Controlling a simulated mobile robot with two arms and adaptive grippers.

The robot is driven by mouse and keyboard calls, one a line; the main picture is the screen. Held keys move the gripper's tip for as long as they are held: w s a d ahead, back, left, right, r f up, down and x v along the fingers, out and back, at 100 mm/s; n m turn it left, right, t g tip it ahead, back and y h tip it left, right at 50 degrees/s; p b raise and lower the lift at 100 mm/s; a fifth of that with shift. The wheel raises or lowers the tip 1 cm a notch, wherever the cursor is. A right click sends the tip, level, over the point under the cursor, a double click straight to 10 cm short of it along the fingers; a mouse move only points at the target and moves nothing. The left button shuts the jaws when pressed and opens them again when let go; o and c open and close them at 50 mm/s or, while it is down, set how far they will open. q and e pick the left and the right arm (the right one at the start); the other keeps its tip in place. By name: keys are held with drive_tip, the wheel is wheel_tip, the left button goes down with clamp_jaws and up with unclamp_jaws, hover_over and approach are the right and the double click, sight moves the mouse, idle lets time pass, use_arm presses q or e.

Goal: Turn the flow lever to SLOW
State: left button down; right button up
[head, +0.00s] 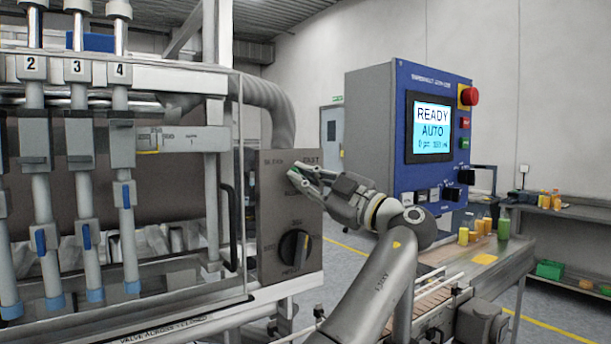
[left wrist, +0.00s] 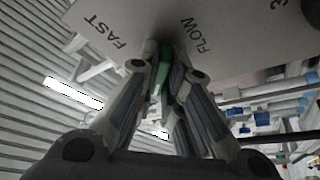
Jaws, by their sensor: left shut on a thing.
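The grey control panel (head: 290,215) carries the flow lever's scale, with SLOW printed at its upper left and FAST at its upper right. My left gripper (head: 294,173) reaches the panel from the right and is shut on the flow lever, just below these words. The lever is almost wholly hidden by the fingers, so its exact angle cannot be told. In the left wrist view the fingertips (left wrist: 158,62) meet at the panel face between the words FAST and FLOW, with a narrow green strip showing between them. My right gripper is not in view.
A black rotary knob (head: 295,248) sits lower on the same panel. The filler's nozzles (head: 78,190) stand at the left. A blue control box (head: 435,100) with a screen reading READY AUTO stands at the right, close behind my arm.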

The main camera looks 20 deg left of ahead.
use_arm(q)
drive_tip(key=shift+f, duration=0.1)
idle(0.4)
drive_tip(key=c, duration=1.6)
unclamp_jaws()
drive_tip(key=shift+o, duration=0.2)
drive_tip(key=v, duration=1.2)
drive_tip(key=shift+w+d, duration=0.1)
